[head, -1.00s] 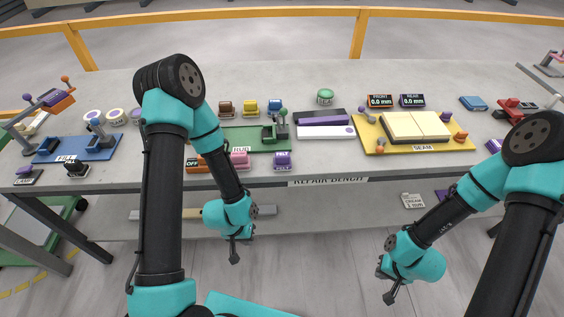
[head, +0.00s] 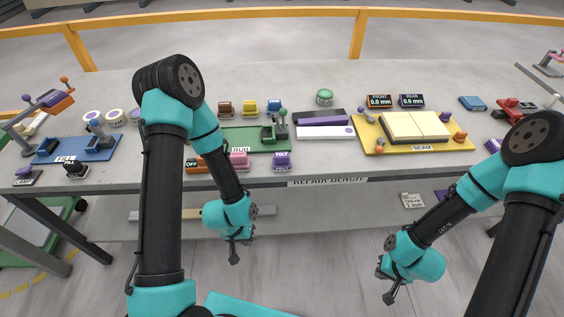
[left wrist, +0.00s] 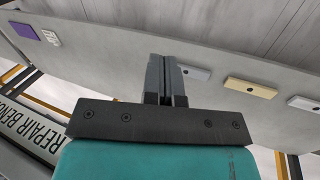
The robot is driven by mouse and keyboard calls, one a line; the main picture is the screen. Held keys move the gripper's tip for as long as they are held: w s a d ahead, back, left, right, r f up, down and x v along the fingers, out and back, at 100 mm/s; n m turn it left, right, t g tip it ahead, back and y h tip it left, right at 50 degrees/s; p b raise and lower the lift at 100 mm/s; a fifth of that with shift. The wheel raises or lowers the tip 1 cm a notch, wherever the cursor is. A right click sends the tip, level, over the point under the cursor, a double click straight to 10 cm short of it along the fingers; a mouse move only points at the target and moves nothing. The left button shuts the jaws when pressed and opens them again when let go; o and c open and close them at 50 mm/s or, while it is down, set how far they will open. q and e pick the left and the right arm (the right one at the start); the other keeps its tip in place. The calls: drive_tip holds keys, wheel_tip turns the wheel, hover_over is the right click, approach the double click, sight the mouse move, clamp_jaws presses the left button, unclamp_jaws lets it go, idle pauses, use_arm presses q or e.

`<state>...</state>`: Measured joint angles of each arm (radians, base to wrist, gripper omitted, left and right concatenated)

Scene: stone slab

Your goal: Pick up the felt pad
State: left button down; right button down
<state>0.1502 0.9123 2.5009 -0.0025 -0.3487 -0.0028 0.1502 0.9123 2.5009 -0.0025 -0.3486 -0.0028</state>
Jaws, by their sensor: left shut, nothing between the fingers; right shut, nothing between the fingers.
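My left gripper (head: 234,257) is shut and empty in front of the bench, left of centre. Its closed fingers show in the left wrist view (left wrist: 166,62), apart from everything on the shelf. My right gripper (head: 389,298) is shut and empty, low in front of the bench at the right.
A labelled card (head: 412,201) lies left of the purple piece. Grey and tan bars (left wrist: 250,87) lie on the lower shelf (left wrist: 120,55). The benchtop (head: 330,172) above carries a blue board (head: 101,154), a green board (head: 240,132) and a yellow board (head: 372,134).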

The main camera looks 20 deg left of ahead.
use_arm(q)
drive_tip(key=c, duration=1.8)
unclamp_jaws()
drive_tip(key=o, duration=1.4)
